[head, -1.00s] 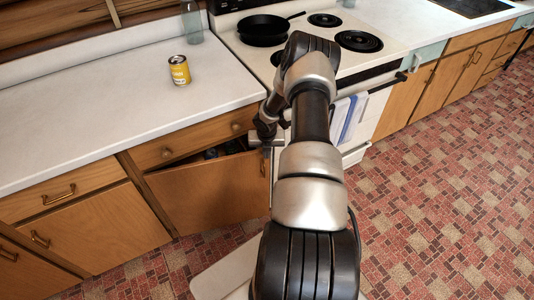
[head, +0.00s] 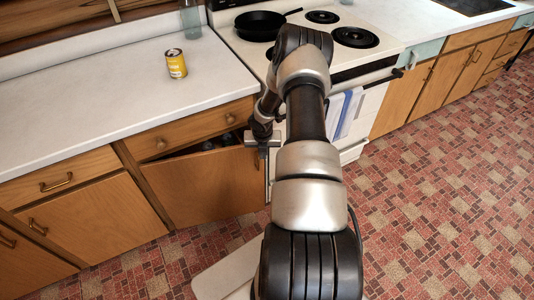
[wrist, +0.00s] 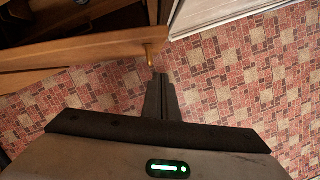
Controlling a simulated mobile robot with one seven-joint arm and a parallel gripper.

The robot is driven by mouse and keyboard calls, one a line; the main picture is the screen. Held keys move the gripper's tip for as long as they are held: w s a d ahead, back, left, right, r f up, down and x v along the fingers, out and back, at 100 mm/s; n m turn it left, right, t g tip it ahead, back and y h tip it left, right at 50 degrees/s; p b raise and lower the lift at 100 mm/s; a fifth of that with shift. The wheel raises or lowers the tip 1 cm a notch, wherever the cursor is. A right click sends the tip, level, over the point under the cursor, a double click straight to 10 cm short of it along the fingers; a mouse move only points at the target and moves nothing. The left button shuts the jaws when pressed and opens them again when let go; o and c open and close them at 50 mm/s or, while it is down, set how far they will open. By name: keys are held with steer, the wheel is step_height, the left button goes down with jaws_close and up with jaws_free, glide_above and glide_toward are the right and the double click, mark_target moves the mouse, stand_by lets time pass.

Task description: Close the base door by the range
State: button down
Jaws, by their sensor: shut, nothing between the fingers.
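The wooden base door (head: 205,187) left of the range stands partly open in the head view, with a dark wedge-shaped gap above it. Its free edge is at the right, beside my gripper (head: 268,185). In the wrist view the door (wrist: 85,48) runs across the upper left, and a brass handle (wrist: 150,52) sticks out from its face. My gripper (wrist: 162,98) is shut and empty, pointing down, with its fingertips close to the handle. I cannot tell whether they touch. My arm hides part of the range (head: 355,65).
A yellow can (head: 176,64) and a clear bottle (head: 191,20) stand on the white counter (head: 95,95). A black pan (head: 260,26) sits on the range. A towel (head: 345,112) hangs on the range front. The tiled floor (head: 440,190) at right is clear.

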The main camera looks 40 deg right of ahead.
steer(key=d+v, duration=0.1)
steer(key=v, duration=0.8)
steer(key=s+a+f+m+t+b, duration=0.15)
steer(key=m+b, duration=0.25)
steer(key=m, duration=0.6)
steer(key=s+f+m+y+b, duration=0.1)
steer(key=s+f+m+b, duration=0.15)
steer(key=m, duration=0.85)
steer(key=s+f+m+t+b, duration=0.1)
steer(key=m+b, duration=0.3)
steer(key=m, duration=0.6)
steer(key=w+d+f+b, duration=0.1)
steer(key=w+f+b, duration=0.2)
steer(key=w+f, duration=0.4)
steer(key=shift+f, duration=0.8)
